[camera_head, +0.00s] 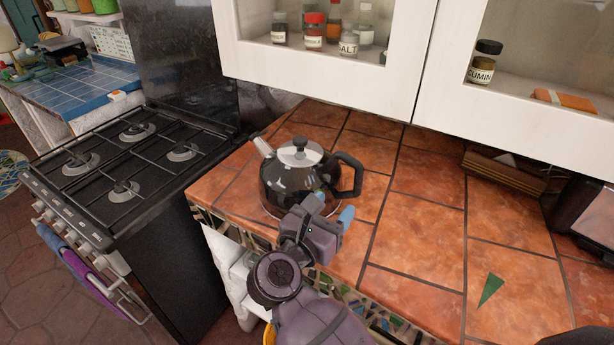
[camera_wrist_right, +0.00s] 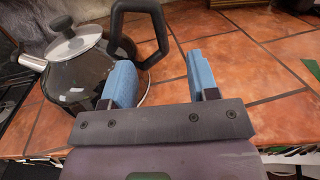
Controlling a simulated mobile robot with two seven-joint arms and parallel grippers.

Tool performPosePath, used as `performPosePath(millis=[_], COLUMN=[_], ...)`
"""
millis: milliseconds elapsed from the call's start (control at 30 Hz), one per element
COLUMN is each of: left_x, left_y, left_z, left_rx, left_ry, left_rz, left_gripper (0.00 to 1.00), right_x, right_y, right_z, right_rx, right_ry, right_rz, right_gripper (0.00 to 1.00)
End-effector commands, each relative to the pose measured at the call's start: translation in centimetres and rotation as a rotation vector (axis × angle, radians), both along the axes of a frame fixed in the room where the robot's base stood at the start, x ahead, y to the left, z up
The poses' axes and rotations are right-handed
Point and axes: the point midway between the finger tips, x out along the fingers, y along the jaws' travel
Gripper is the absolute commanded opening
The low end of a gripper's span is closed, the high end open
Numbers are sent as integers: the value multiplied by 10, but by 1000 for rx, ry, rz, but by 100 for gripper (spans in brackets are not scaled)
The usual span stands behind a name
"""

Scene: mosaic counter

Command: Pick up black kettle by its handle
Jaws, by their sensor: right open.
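The black kettle (camera_head: 284,184) stands upright on the orange tiled counter, with a grey lid and its spout pointing left. Its black handle (camera_head: 351,176) is a loop on the right side. My right gripper (camera_head: 333,208) is in front of the kettle, near the handle, with blue fingers apart. In the right wrist view the kettle (camera_wrist_right: 72,75) is at the left, and the handle (camera_wrist_right: 161,32) shows beyond the open fingers (camera_wrist_right: 163,82), toward the gap between them. Nothing is between the fingers. My left gripper is not in view.
A black gas stove (camera_head: 130,160) stands left of the counter (camera_head: 420,230). White wall cabinets (camera_head: 330,75) with spice jars hang above the kettle. A green triangular piece (camera_head: 490,289) lies on the counter at right. The counter right of the kettle is mostly clear.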

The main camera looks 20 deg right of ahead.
Motion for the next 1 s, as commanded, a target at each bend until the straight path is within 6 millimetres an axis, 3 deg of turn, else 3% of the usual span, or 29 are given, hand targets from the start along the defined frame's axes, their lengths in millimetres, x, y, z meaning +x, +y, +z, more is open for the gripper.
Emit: performPosePath(millis=[1000], left_x=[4], left_y=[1], left_z=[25], left_rx=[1], left_ry=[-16], left_rz=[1], left_gripper=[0], right_x=[67], right_y=[-78], right_z=[-1], right_rx=[25], right_ry=[-5], right_rz=[-5], right_gripper=[54])
